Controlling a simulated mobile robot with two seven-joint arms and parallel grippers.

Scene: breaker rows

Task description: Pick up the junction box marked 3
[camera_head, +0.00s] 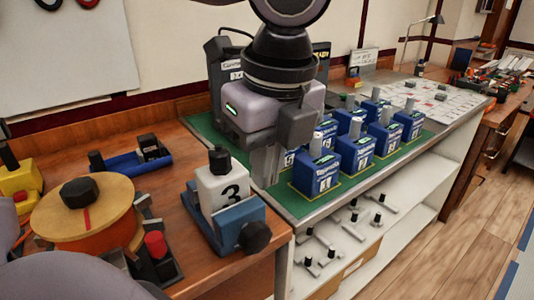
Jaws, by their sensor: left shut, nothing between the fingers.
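A white box marked 3 (224,187), with a black knob on top, sits upright in a blue holder (238,222) on the wooden bench. My left gripper (265,167) comes down from the top, shut and empty, with its fingers pointing down. In the picture it is just right of and behind the white box, apart from it, over the near end of the green mat (295,206). Its fingers and body hide part of the mat and some of the blue boxes. My right gripper is not in view.
Several blue boxes (316,176) with grey posts stand in rows on the mat. An orange round drum (110,222) and a blue tool (135,160) lie left. A shelf below holds several grey handles (325,240).

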